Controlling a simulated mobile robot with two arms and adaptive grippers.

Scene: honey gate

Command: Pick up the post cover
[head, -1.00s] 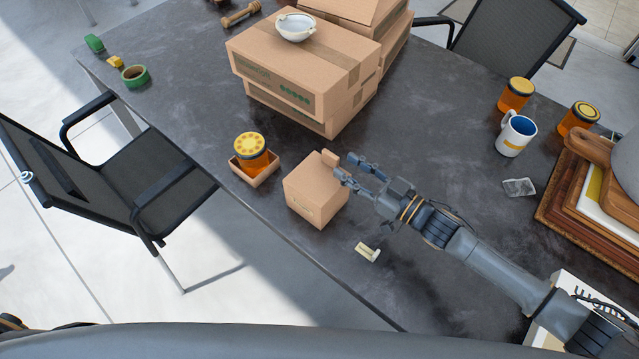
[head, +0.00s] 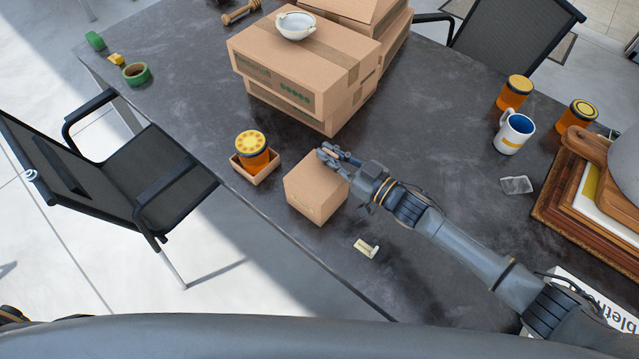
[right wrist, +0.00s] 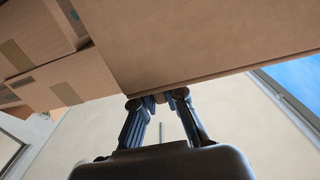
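The post cover looks to be the plain cardboard box (head: 314,190) near the table's front edge in the head view; it sits upright. An upright tab on its top far corner is now mostly hidden by my right gripper (head: 328,154). In the right wrist view, the cover's large brown face (right wrist: 200,40) fills the top. There the fingertips of my right gripper (right wrist: 160,98) come in from both sides on a small brown piece at the cover's edge, and look closed on it. My left gripper is not in view.
A honey jar in a small tray (head: 262,178) stands just left of the cover. Stacked cartons (head: 300,75) with a bowl are behind. A small cream piece (head: 367,247) lies in front. A mug (head: 513,133) and jars stand at right.

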